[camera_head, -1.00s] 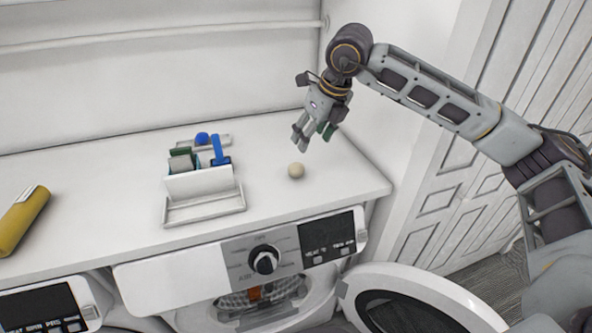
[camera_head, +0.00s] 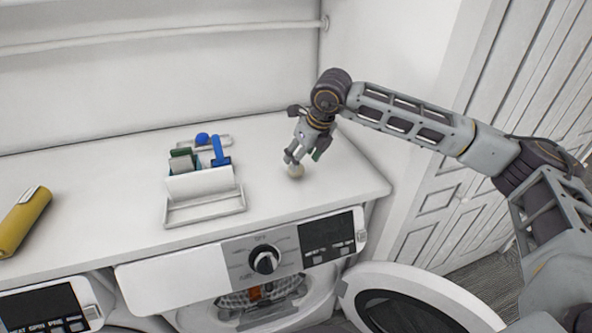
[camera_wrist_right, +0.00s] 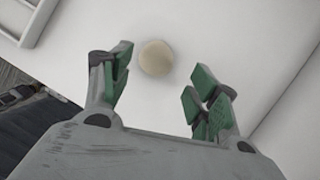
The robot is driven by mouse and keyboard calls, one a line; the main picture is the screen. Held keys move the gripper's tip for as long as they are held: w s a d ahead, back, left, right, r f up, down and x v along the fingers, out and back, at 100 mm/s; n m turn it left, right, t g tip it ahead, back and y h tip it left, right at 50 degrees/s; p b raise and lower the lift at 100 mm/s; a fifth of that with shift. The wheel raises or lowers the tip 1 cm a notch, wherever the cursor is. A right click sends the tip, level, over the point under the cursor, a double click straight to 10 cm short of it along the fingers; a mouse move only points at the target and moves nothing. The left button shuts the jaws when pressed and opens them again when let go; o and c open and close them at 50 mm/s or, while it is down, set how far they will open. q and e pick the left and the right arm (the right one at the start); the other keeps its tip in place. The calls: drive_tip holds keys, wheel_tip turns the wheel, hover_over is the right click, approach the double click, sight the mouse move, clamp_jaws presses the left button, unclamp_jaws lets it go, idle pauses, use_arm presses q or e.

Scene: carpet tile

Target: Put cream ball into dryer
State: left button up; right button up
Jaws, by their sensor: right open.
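The cream ball (camera_head: 296,171) rests on the white countertop (camera_head: 100,190), right of the white caddy. My right gripper (camera_head: 303,158) is just above and behind it, pointing down, with its fingers apart. In the right wrist view the ball (camera_wrist_right: 156,58) lies ahead of the open gripper (camera_wrist_right: 160,88), between the lines of its green-padded fingers and not held. The dryer (camera_head: 190,270) is below the counter; its round door (camera_head: 420,305) is swung open to the right. Something orange shows inside its drum (camera_head: 262,295). My left gripper is not in view.
A white caddy (camera_head: 205,210) with blue and green items stands left of the ball. A yellow bottle (camera_head: 22,222) lies at the far left. A second machine's panel (camera_head: 45,308) is at lower left. A wall and white louvred doors (camera_head: 480,150) bound the right side.

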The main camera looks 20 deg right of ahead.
drive_tip(key=shift+a+p+x, duration=0.1)
drive_tip(key=shift+p+x, duration=0.25)
drive_tip(key=shift+x, duration=0.95)
drive_tip(key=shift+a+p+x, duration=0.15)
drive_tip(key=shift+p+x, duration=0.15)
drive_tip(key=shift+x, duration=1)
drive_tip(key=shift+c, duration=0.3)
drive_tip(key=c, duration=1)
